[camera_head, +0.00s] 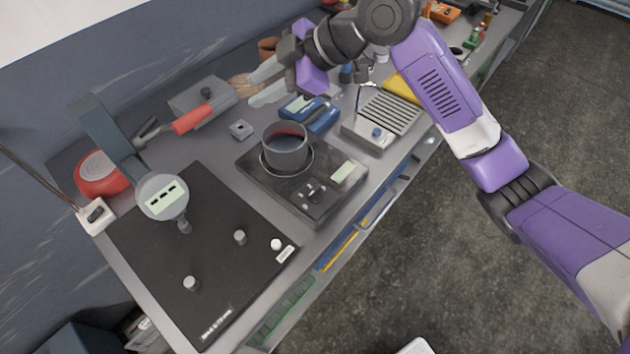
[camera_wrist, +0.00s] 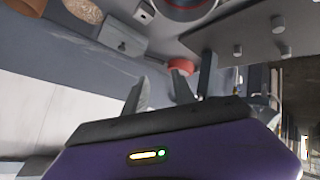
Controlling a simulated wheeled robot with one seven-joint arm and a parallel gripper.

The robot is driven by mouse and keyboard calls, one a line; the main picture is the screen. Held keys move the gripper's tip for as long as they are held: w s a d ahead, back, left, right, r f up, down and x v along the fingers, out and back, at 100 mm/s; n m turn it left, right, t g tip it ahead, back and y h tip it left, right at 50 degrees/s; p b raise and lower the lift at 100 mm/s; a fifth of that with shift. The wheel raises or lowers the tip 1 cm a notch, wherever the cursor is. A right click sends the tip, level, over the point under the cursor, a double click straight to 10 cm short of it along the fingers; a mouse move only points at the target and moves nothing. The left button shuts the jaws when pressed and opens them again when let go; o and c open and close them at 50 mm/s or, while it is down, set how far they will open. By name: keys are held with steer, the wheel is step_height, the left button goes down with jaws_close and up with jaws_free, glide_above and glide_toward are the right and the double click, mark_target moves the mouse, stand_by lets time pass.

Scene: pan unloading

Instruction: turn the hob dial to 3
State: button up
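The hob (camera_head: 262,177) is a dark square unit on the bench, with a small light display at its right side. Its dial (camera_head: 312,195) is a dark knob with pale marks around it, on the front part of the hob; its setting is too small to read. A grey pot (camera_head: 285,152) stands upright on the hob plate; a round vessel, probably this pot, is cut off at the top of the wrist view (camera_wrist: 190,8). My gripper (camera_head: 256,88) is open and empty, above the bench's back side, up and left of the hob. Its separated fingers also show in the wrist view (camera_wrist: 160,84).
A black board (camera_head: 215,235) with several knobs and a round gauge on a stand lies left of the hob. A blue meter (camera_head: 310,113) and a grey ribbed device (camera_head: 385,118) sit behind and right. A red-handled tool (camera_head: 192,118) lies near the wall.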

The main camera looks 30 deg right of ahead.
steer(key=s+d+f+n+g+h, duration=0.2)
steer(key=s+d+f+n+g, duration=0.15)
steer(key=s+f+g, duration=0.4)
steer(key=n+g+h, duration=0.1)
steer(key=n, duration=0.2)
glide_toward(315, 190)
steer(key=shift+x, duration=4.25)
jaws_close()
